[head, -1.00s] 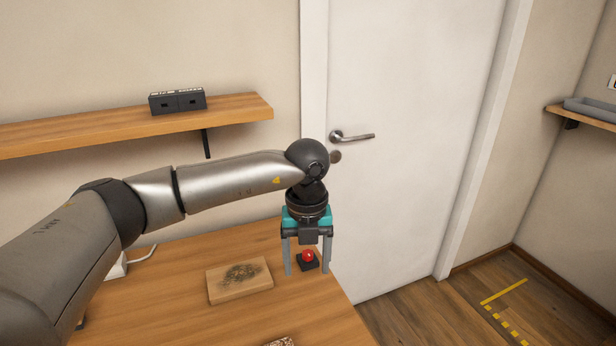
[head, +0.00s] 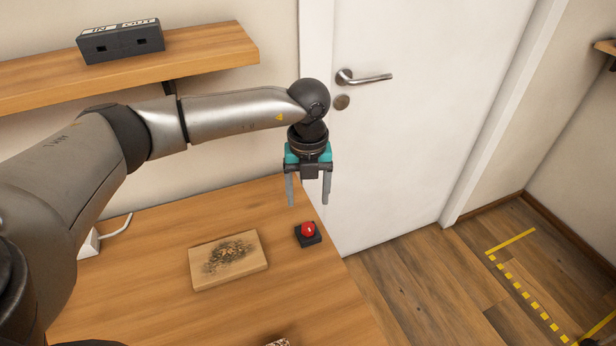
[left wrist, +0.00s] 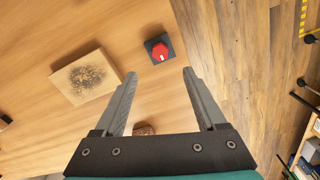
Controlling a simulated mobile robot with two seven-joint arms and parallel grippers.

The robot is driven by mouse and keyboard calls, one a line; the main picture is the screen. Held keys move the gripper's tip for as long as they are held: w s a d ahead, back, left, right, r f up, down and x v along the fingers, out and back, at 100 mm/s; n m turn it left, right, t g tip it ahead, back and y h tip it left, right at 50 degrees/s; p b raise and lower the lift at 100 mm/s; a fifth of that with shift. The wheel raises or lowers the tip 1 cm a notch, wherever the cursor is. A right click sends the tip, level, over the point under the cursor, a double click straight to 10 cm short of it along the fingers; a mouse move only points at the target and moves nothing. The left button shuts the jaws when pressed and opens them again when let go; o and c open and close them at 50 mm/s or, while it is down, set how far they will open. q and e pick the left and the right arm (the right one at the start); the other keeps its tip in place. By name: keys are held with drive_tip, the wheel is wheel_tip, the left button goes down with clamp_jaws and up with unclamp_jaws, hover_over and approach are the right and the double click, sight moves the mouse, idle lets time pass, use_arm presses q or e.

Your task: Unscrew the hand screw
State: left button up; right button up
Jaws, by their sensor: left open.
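A red knob (head: 308,229) with a small white mark sits on a square black base (head: 309,239) near the right edge of the wooden table. It looks like the hand screw. In the left wrist view the red knob (left wrist: 160,52) lies just beyond the fingertips, between their lines. My left gripper (head: 308,204) is open and empty, pointing down above the knob and apart from it. Its two grey fingers also show in the left wrist view (left wrist: 160,73). My right gripper is not in view.
A wooden board (head: 228,260) with a dark burnt patch lies left of the knob on the table (head: 160,240). A patterned brown object (left wrist: 144,129) lies near the front edge. A shelf (head: 220,47) holds a black box (head: 120,41). A white door (head: 400,130) stands behind.

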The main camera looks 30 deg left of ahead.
sight(308, 227)
use_arm(q)
wheel_tip(308, 227, down, 10)
drive_tip(key=shift+w+r+b, duration=0.1)
drive_tip(key=shift+b, duration=0.55)
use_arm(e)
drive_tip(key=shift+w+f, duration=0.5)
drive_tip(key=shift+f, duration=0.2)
use_arm(q)
clamp_jaws()
drive_tip(key=c, duration=0.6)
unclamp_jaws()
clamp_jaws()
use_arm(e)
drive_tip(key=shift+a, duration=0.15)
